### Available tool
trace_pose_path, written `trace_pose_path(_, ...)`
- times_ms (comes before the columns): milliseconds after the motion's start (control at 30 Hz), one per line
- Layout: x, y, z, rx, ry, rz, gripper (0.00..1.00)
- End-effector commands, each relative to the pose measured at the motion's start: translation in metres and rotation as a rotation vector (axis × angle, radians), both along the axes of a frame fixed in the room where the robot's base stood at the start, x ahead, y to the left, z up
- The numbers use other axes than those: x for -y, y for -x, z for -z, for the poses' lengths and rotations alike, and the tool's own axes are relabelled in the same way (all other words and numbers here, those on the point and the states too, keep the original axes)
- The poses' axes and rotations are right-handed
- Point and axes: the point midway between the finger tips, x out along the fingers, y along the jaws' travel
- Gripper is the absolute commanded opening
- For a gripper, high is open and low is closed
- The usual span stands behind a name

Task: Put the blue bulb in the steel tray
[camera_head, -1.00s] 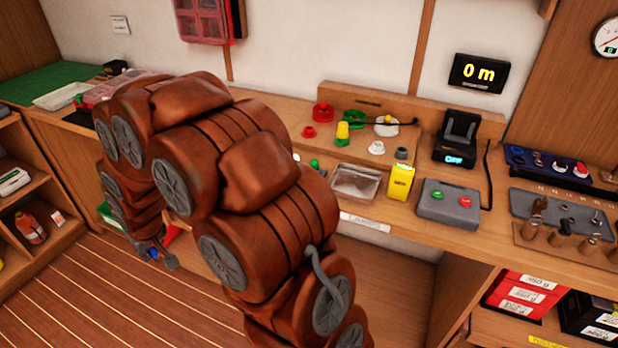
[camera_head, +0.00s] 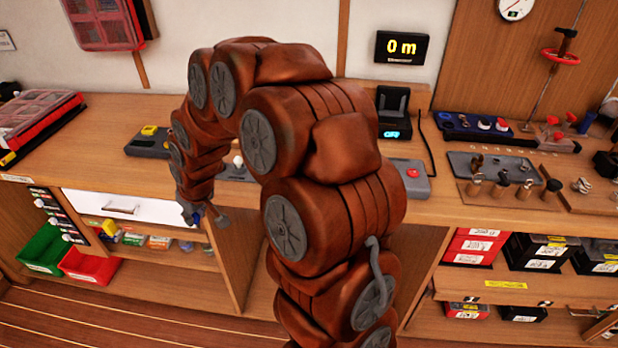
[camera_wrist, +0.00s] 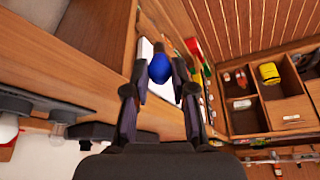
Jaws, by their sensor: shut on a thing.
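The blue bulb (camera_wrist: 159,68) is held between the fingertips of my gripper (camera_wrist: 159,82) in the wrist view. In the head view my gripper (camera_head: 206,214) hangs low in front of the bench, near the white drawer front; a small blue spot there is too small to read clearly. No steel tray is plainly visible now; the middle of the bench is largely hidden behind my arm. A grey flat tray-like plate (camera_head: 506,168) with small parts lies on the bench to the right, and I cannot tell if it is steel.
The bench top (camera_head: 100,120) is clear at the left, beside a red-and-black case (camera_head: 38,122). A white drawer front (camera_head: 135,207) is below the bench edge. Green (camera_head: 42,250) and red (camera_head: 88,266) bins sit lower left. A grey box with a red button (camera_head: 413,175) stands right of my arm.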

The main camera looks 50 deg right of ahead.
Motion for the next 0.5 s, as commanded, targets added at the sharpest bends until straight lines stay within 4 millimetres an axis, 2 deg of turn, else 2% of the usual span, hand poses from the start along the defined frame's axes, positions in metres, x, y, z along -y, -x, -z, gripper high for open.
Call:
trace_pose_path(33, 0.017, 0.008, -0.006, 0.004, -0.004, -0.015, 0.1)
trace_pose_path(100, 0.036, 0.018, -0.013, 0.005, -0.003, -0.055, 0.1)
trace_pose_path(367, 0.093, 0.064, -0.039, 0.005, -0.003, -0.209, 0.1)
trace_pose_path(500, 0.122, 0.097, -0.054, 0.005, -0.001, -0.311, 0.1)
